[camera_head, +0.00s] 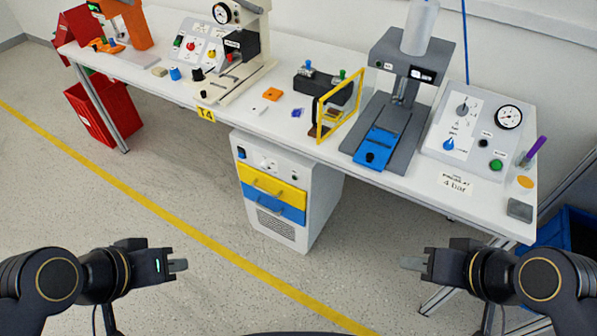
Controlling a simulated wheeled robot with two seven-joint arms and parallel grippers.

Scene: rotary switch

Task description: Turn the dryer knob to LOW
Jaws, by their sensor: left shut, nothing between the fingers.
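No label reading dryer is legible. A white cabinet (326,190) under the table has a small knob (268,163) on its top front panel; its setting is too small to read. A grey-white control box (470,168) at the right of the table carries a grey rotary knob (463,109), a blue knob (449,144) and a gauge (509,117). My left gripper (178,265) is shut and empty, at the lower left, well short of the table. My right gripper (412,263) is at the lower right, also apart from everything; its finger gap cannot be made out.
The long white table (230,112) crosses the view. A grey press (390,95) stands beside the control box. A yellow frame (338,103) and a second control panel (200,45) stand further left. A red bin (92,113) sits on the floor. The floor before the cabinet is clear.

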